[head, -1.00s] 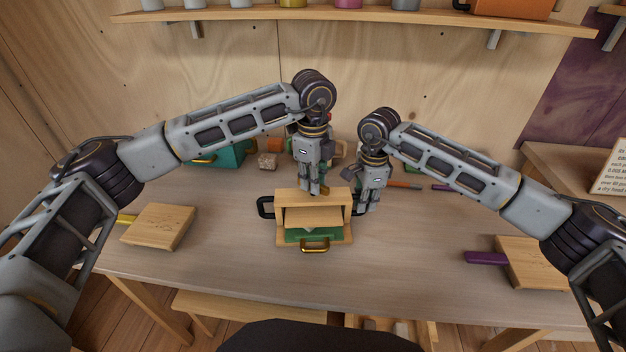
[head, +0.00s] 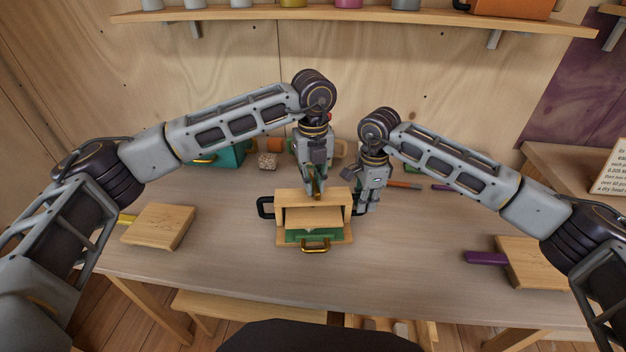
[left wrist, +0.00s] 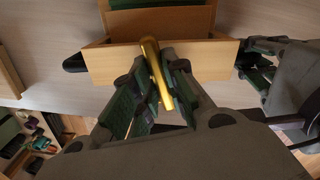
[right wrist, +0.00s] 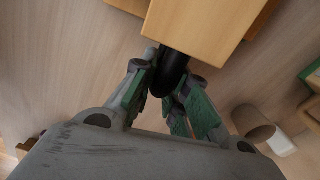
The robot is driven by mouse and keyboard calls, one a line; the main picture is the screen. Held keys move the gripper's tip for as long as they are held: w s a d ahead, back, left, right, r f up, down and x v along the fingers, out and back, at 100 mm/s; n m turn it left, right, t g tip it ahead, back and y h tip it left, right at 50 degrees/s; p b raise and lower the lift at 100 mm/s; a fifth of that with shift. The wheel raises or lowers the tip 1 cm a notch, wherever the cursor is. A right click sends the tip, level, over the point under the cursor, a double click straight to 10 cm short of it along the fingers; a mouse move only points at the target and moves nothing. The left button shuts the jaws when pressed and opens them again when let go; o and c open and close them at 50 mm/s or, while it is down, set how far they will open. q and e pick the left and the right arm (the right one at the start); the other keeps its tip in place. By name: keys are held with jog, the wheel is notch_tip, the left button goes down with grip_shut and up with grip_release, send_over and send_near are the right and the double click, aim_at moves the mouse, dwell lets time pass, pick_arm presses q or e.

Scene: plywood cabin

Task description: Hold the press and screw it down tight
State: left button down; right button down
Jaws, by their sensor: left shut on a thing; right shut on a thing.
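The wooden press (head: 290,197) stands upright near the middle of the table, with a green base part (head: 328,236) and a brass loop (head: 315,247) in front. My left gripper (head: 315,188) points down over the press's top beam and is shut on the brass screw bar (left wrist: 154,66), which lies between its fingers in the left wrist view. My right gripper (head: 364,207) is at the press's right side, shut on the black side handle (right wrist: 172,74). The other black handle (head: 265,207) is free on the left. The screw's thread is hidden.
A wooden board (head: 158,227) lies at the left and another board (head: 530,262) with a purple handle at the right. A teal box (head: 225,155) and small items stand behind. The table in front of the press is clear.

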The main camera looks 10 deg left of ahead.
pick_arm(q)
jog(key=shift+r+m, duration=0.1)
jog(key=shift+m, duration=0.6)
jog(key=c, duration=1.4)
grip_release()
jog(key=shift+c, duration=0.2)
notch_tip(320, 180, up, 12)
